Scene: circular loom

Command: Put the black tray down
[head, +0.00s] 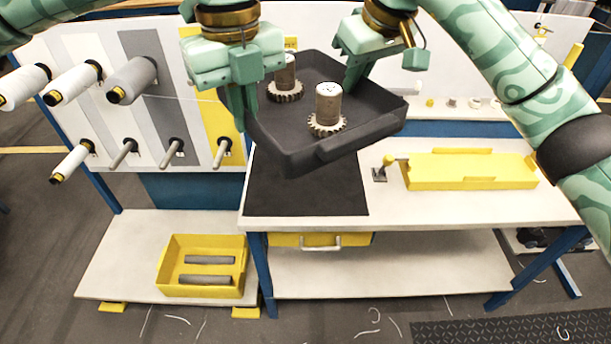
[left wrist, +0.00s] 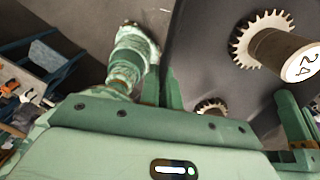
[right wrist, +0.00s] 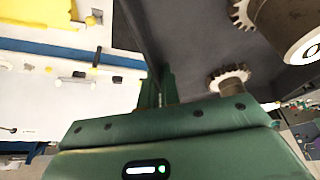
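The black tray (head: 372,108) is in the air above the workbench, slightly tilted in the head view. Two toothed gears with brown cylinders, a near one (head: 327,108) and a far one (head: 285,80), stand upright in it. My left gripper (head: 240,108) is shut on the tray's left wall. My right gripper (head: 354,78) is shut on its far right wall, partly hidden by its own body. In the left wrist view the tray wall (left wrist: 195,50) runs between the fingers. The right wrist view shows the same grip on the tray (right wrist: 190,40).
A dark mat (head: 305,190) lies on the white bench top below the tray. A yellow fixture (head: 470,170) and a small yellow-knobbed clamp (head: 382,168) stand to its right. A spool panel (head: 120,125) rises at left. A yellow bin (head: 205,268) sits on the low shelf.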

